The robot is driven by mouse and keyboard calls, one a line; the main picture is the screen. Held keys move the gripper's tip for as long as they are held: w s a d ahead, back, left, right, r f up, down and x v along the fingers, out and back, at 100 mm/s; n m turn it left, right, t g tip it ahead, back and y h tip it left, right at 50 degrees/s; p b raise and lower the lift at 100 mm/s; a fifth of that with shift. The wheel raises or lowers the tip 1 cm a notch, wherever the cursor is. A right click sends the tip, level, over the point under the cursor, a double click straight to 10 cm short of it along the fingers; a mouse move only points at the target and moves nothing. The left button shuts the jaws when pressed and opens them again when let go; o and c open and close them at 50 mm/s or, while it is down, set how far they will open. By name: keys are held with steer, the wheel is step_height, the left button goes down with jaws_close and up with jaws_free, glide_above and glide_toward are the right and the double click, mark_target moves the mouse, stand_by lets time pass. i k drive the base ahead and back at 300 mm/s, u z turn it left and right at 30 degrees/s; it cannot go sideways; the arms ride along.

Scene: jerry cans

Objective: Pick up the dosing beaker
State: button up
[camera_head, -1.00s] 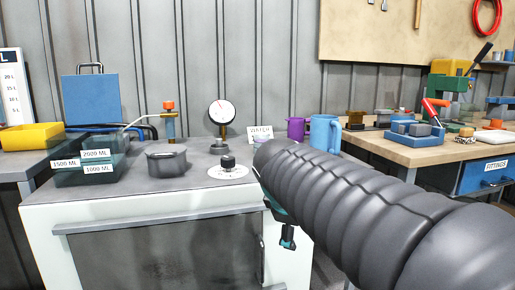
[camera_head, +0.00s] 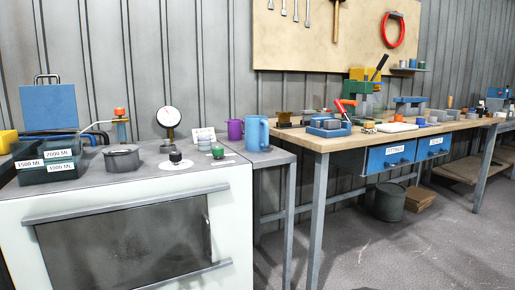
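No vessel in view is labelled as the dosing beaker, so I cannot tell for sure which one it is. A small purple cup (camera_head: 235,130) stands upright near the right end of the white cabinet's grey top (camera_head: 112,186). A larger blue jug (camera_head: 254,132) with a handle stands upright just right of it. My gripper and arm are out of view.
A wooden workbench (camera_head: 320,143) with blue drawers (camera_head: 390,156) stands on the right. The floor (camera_head: 405,245) at front right is clear.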

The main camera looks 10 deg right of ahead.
mark_target(204, 144)
steer(key=z, duration=0.3)
steer(key=k, duration=0.25)
steer(key=u, duration=0.95)
steer(key=i, duration=1.4)
steer(key=z, duration=0.6)
steer(key=i, duration=0.6)
steer(key=u, duration=0.05)
steer(key=k, duration=1)
steer(key=z, duration=1)
steer(key=i, duration=0.8)
steer(key=u, duration=1.25)
